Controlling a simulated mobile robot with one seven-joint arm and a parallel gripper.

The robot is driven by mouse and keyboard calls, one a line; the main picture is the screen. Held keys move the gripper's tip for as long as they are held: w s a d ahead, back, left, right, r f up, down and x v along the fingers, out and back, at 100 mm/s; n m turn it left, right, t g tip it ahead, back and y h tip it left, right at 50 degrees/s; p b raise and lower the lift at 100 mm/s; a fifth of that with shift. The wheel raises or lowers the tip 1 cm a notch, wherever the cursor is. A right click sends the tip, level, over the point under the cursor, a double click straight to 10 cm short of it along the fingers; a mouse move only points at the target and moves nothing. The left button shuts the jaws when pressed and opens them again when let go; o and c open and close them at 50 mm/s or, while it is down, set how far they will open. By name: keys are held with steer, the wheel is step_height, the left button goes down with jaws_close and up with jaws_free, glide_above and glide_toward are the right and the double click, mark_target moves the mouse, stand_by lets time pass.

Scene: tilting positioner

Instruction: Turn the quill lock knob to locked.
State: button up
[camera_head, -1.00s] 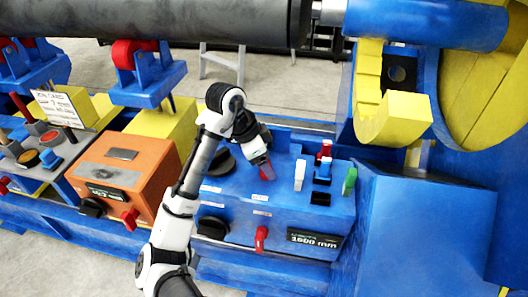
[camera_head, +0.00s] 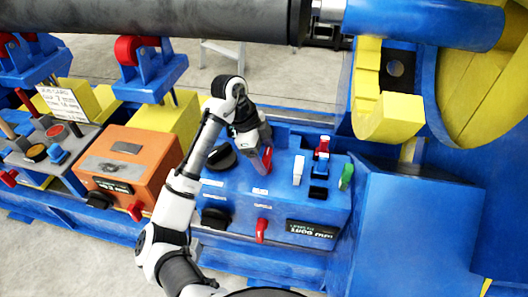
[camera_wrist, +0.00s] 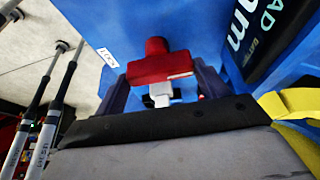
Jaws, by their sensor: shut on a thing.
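The quill lock knob is a red T-shaped handle (camera_head: 267,158) on the sloped top of the blue console (camera_head: 225,188). In the wrist view the red knob (camera_wrist: 160,68) sits between the two dark fingers of my gripper (camera_wrist: 160,90). The fingers are shut on it, one on each side. A small white label (camera_wrist: 108,57) lies to its left in that view; its lettering looks like "LOCK". In the head view my gripper (camera_head: 262,160) comes down onto the knob from above and partly hides it.
On the console stand a white lever (camera_head: 298,170), a red lever (camera_head: 322,147) and a green lever (camera_head: 346,177). A second red handle (camera_head: 262,230) and a black display (camera_head: 314,229) are on its front. An orange box (camera_head: 125,165) stands to the left.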

steer(key=o, duration=1)
steer(key=v, duration=1.4)
steer(key=shift+p, duration=0.35)
